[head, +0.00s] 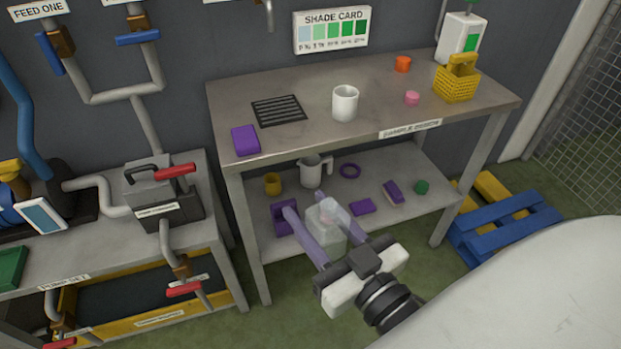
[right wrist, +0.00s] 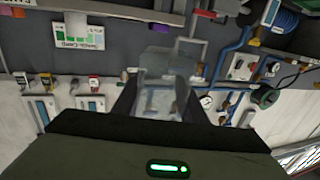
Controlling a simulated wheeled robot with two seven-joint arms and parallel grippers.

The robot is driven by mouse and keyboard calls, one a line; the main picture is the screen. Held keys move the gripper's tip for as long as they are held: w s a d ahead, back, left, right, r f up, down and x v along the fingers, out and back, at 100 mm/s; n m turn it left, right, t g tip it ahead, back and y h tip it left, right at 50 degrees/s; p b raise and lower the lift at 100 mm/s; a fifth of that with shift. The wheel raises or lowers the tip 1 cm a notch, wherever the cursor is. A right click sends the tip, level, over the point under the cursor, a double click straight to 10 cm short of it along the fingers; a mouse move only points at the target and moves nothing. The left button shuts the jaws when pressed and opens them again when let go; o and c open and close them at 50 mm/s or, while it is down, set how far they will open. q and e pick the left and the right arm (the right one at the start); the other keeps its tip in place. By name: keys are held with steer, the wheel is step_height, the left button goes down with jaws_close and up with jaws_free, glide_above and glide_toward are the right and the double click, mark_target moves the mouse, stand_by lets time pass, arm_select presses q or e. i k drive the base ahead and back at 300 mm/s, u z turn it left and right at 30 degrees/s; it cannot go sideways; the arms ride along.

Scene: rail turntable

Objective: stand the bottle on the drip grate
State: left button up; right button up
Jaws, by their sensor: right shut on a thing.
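A clear, see-through bottle (head: 327,222) is between the two fingers of my right gripper (head: 306,212), in front of the bench's lower shelf in the head view. The gripper is shut on it. In the right wrist view the bottle (right wrist: 158,92) shows between the dark fingers, its outline faint. Whether it is exactly upright I cannot tell. The dark slotted drip grate (head: 278,110) lies on the bench top at the back left, bare, above and beyond the gripper. My left gripper is not in view.
The bench top (head: 310,140) holds a purple block (head: 245,140), a white mug (head: 345,102), a pink item (head: 411,97), an orange cup (head: 402,64) and a yellow basket (head: 456,85). The lower shelf holds a jug (head: 312,172) and several small items. Pipework stands left.

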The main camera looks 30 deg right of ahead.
mark_target(278, 110)
steer(key=u, duration=1.7)
steer(key=k, duration=1.15)
steer(key=z, duration=1.6)
steer(key=i, duration=0.5)
steer(key=z, duration=0.1)
